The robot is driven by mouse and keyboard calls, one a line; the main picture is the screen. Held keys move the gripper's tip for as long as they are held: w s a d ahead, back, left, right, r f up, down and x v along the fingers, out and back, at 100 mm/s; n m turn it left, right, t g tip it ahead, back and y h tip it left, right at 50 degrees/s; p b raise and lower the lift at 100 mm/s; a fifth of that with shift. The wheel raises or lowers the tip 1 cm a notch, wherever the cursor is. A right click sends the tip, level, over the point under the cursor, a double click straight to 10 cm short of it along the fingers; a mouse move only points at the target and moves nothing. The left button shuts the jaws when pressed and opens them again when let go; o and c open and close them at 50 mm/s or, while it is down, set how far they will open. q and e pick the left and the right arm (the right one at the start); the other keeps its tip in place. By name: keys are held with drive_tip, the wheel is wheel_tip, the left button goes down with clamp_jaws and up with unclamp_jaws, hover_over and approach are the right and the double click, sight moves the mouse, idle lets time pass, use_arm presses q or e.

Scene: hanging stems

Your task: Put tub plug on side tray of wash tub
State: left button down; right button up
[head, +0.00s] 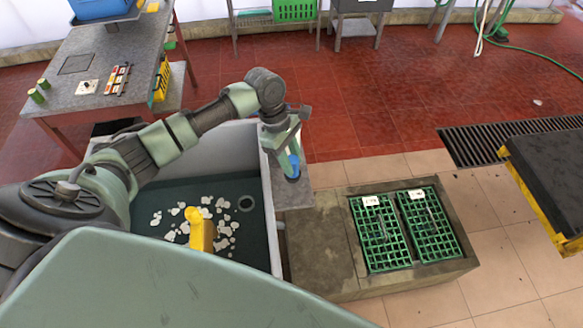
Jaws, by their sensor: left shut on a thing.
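The wash tub (256,140) is a grey basin at the middle left, with a dark floor and a round drain hole (246,203). Its side tray (297,196) is a grey ledge along the tub's right side. My left gripper (291,162) points down over this tray and is shut on the tub plug (293,172), a blue piece that seems to have a dark round base. The fingers hide part of the plug. The plug is at or just above the tray; I cannot tell whether it touches. My right gripper is not in view.
A yellow object (202,230) and several white flecks are in the tub. Right of the tray, a low stone block (325,238) holds two green grates (380,235). A grey table (105,45) stands at the upper left. Red floor lies open behind.

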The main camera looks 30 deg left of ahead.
use_arm(q)
drive_tip(key=shift+f+p, duration=0.35)
drive_tip(key=shift+f, duration=1.95)
drive_tip(key=shift+f, duration=0.1)
drive_tip(key=c, duration=1.2)
unclamp_jaws()
drive_tip(key=shift+o, duration=0.7)
drive_tip(key=b+v, duration=0.3)
drive_tip(key=v, duration=0.9)
drive_tip(key=shift+s, duration=0.1)
